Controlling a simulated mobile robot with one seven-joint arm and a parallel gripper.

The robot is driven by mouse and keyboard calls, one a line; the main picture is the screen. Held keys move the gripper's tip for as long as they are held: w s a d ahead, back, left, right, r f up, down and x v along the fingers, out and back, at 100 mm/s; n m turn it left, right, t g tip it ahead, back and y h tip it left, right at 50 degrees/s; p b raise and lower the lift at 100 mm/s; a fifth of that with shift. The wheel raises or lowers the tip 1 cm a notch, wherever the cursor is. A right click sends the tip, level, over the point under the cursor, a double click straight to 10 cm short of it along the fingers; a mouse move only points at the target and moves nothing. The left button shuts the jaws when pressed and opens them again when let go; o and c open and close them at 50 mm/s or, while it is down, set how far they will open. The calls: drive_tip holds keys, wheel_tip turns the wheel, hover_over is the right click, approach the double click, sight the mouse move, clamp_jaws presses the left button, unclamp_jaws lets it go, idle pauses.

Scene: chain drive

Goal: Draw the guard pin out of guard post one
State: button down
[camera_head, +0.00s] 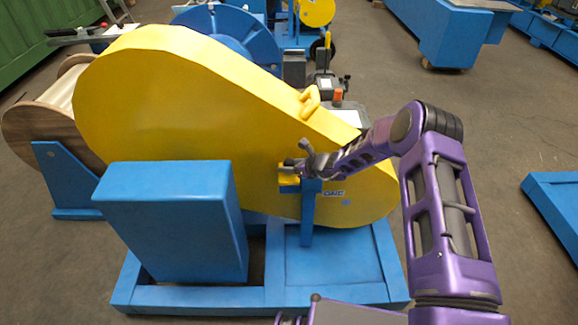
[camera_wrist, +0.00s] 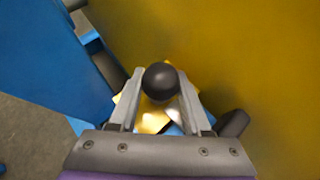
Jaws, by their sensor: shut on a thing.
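My gripper (camera_head: 292,168) is at the near face of the large yellow guard (camera_head: 170,100), by the top of a short blue post (camera_head: 308,215). In the wrist view its two grey fingers stand on either side of the guard pin's round black knob (camera_wrist: 160,82) and are shut on it. A yellow bracket (camera_head: 289,186) shows at the post top, just below the gripper. Shiny yellow metal (camera_wrist: 152,120) lies behind the knob in the wrist view. The pin's shank is hidden, so I cannot tell how deep it sits in the post.
A blue box housing (camera_head: 175,225) stands left of the post on the blue base frame (camera_head: 330,291). A wooden cable reel (camera_head: 40,130) stands at the far left. The guard has a yellow handle (camera_head: 310,102) on its upper edge. Grey floor (camera_head: 400,70) is open to the right.

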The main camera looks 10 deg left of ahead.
drive_tip(key=shift+r+p, duration=2.75)
drive_tip(key=shift+r, duration=2.75)
drive_tip(key=shift+r, duration=0.1)
